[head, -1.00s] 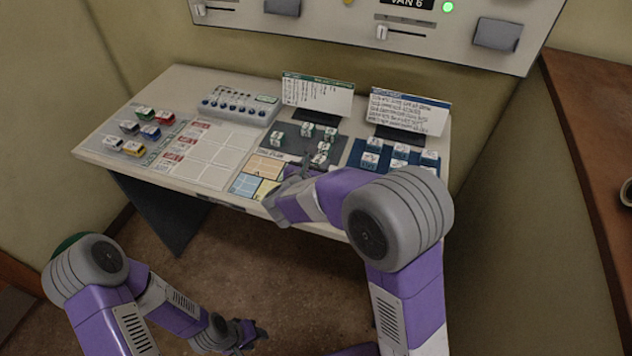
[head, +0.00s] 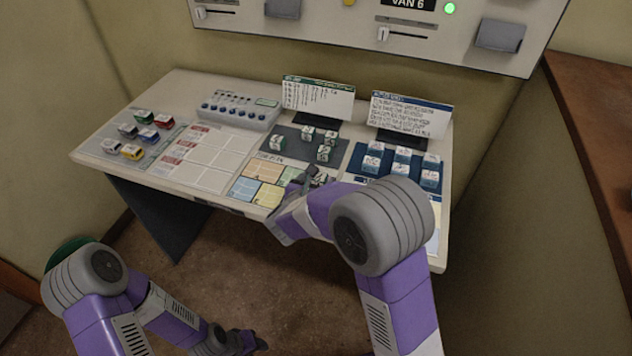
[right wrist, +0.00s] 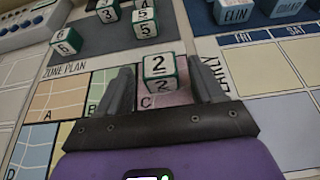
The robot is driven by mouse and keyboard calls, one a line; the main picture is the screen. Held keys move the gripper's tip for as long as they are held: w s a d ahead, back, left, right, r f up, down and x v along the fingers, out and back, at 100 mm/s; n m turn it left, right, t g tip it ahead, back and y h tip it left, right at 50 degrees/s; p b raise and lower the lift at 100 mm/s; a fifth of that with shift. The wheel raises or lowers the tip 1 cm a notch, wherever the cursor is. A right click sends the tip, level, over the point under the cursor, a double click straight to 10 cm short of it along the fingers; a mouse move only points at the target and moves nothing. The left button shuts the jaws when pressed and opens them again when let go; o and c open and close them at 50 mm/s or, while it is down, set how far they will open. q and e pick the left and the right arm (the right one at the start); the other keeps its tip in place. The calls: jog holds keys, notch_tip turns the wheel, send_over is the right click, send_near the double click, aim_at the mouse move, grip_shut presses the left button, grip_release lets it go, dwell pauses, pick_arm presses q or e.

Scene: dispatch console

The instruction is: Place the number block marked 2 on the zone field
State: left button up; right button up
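The number block marked 2 (right wrist: 160,68) is a white cube with green edges. In the right wrist view it stands on the pink field C (right wrist: 176,98) of the zone plan (right wrist: 72,90), its 2 facing up and also on the near side. My right gripper (right wrist: 163,80) has one finger on each side of the block, with a visible gap at both, so it is open around it. In the head view my right gripper (head: 309,176) is over the right end of the zone plan and mostly hides the block. My left gripper (head: 250,342) hangs low, away from the desk; its fingers are unclear.
Several other number blocks (head: 324,153) stand on the dark mat (head: 292,147) behind. Blue blocks (head: 372,160) stand to the right, above a day chart (right wrist: 283,75). Toy vans (head: 147,134) are at the left. Two upright cards (head: 318,98) stand at the back.

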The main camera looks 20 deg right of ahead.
jog(key=shift+r, duration=0.25)
jog(key=p+v, duration=0.3)
jog(key=v, duration=0.7)
jog(key=shift+s+a+r, duration=0.2)
jog(key=shift+s, duration=0.05)
jog(key=shift+s+a+r, duration=0.15)
jog(key=shift+s+a, duration=0.15)
jog(key=shift+s, duration=0.25)
